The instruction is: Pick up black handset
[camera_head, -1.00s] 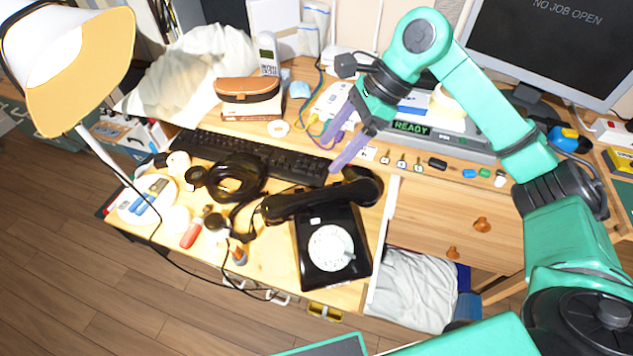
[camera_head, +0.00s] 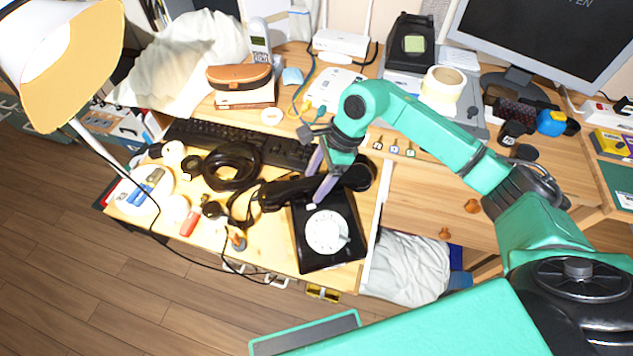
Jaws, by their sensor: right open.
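The black handset (camera_head: 283,193) lies across the top of the black dial phone (camera_head: 343,253), whose white dial faces up. My right gripper (camera_head: 317,190) is open, with its purple fingers pointing down at the handset's middle. One finger shows in front of the handset and the other toward its far side. I cannot tell whether they touch it. The handset's right end (camera_head: 360,174) shows to the right of the fingers. My left gripper is not in view.
A black keyboard (camera_head: 205,136) and a black cable coil (camera_head: 232,166) lie left of the phone. A white lamp (camera_head: 60,50) stands at the far left. A tape roll (camera_head: 442,86) sits at the back right. A drawer front lies right of the phone.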

